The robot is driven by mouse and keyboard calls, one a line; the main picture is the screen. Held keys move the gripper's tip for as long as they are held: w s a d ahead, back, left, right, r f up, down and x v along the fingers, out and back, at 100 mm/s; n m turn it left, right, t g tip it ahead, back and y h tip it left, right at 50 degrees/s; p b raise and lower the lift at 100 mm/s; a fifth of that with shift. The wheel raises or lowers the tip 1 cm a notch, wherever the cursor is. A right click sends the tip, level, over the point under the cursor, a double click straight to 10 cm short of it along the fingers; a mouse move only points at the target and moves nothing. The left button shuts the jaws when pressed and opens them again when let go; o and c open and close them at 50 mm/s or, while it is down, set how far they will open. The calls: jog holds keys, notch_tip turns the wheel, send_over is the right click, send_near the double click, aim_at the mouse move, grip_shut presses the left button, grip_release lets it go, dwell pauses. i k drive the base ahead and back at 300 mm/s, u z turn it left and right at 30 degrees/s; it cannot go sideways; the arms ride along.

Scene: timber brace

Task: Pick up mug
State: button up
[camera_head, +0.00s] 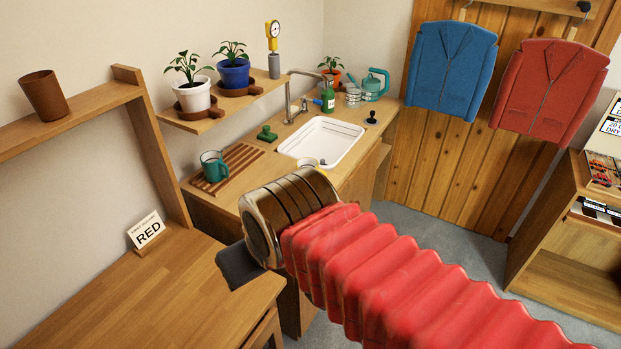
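A teal mug (214,166) stands on a slatted wooden rack (240,158) at the left of the sink counter. A whitish cup-like thing with a yellow rim (308,162) is partly hidden behind my arm at the sink's front edge; I cannot tell what it is. My arm, in a red ribbed sleeve with a metal cuff, reaches in from the lower right. The dark end of my gripper (238,267) shows below and to the right of the teal mug, apart from it. Its fingers are not clear, and no held object shows.
A white sink (322,143) with a tall faucet (290,100), a green stamp-like object (267,134), a green bottle (328,98) and a teal watering can (375,84) are on the counter (225,196). Potted plants stand on a shelf above. The lower-left wooden desk (140,290) is mostly clear.

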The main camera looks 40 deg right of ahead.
aim_at(309, 162)
jog(key=z, duration=1.35)
jog(key=i, duration=0.2)
jog(key=u, duration=2.6)
jog(key=k, duration=0.15)
jog(key=z, duration=0.5)
jog(key=k, duration=1.2)
jog(key=z, duration=1.35)
jog(key=i, duration=0.5)
jog(key=z, duration=0.05)
